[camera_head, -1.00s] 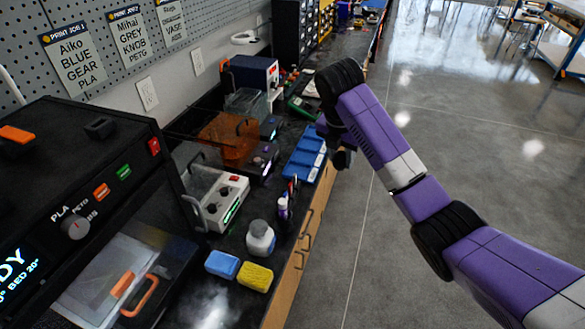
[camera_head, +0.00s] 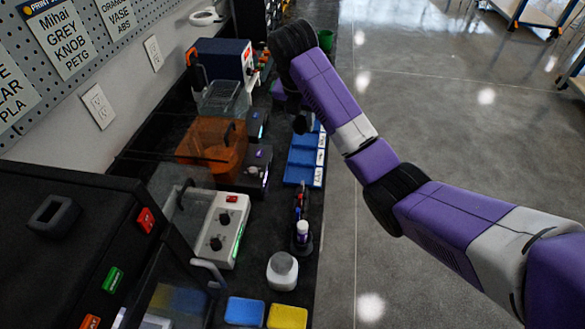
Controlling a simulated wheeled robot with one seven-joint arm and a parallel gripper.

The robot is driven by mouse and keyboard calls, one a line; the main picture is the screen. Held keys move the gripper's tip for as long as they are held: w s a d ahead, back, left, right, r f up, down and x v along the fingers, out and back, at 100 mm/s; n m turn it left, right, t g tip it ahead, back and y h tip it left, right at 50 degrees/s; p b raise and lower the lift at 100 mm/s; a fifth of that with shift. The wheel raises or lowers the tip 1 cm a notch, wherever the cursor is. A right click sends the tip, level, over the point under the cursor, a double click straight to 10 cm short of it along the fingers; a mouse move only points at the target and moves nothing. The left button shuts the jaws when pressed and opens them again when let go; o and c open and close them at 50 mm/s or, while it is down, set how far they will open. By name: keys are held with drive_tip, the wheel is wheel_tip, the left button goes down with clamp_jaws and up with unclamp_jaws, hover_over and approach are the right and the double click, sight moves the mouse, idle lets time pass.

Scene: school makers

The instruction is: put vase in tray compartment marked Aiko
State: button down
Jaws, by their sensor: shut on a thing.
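The blue tray (camera_head: 299,168) lies on the black bench, with several compartments and white labels along its right edge. The labels are too small to read, so I cannot tell which one is marked Aiko. My gripper (camera_head: 300,122) is a dark shape at the end of my purple arm, over the far end of the tray. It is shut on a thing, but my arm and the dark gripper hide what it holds. I cannot make out a vase anywhere.
A white jar (camera_head: 282,271), a blue sponge (camera_head: 244,311) and a yellow sponge (camera_head: 287,317) stand nearer on the bench. A grey control box (camera_head: 222,229) and an orange-walled machine (camera_head: 212,146) stand left of the tray. Open floor lies to the right.

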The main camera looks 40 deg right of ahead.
sight(300, 174)
wheel_tip(300, 174, down, 19)
drive_tip(key=shift+f+b, duration=0.1)
drive_tip(key=shift+b, duration=0.5)
drive_tip(key=shift+f, duration=0.1)
drive_tip(key=c, duration=1.2)
unclamp_jaws()
drive_tip(key=v, duration=1.2)
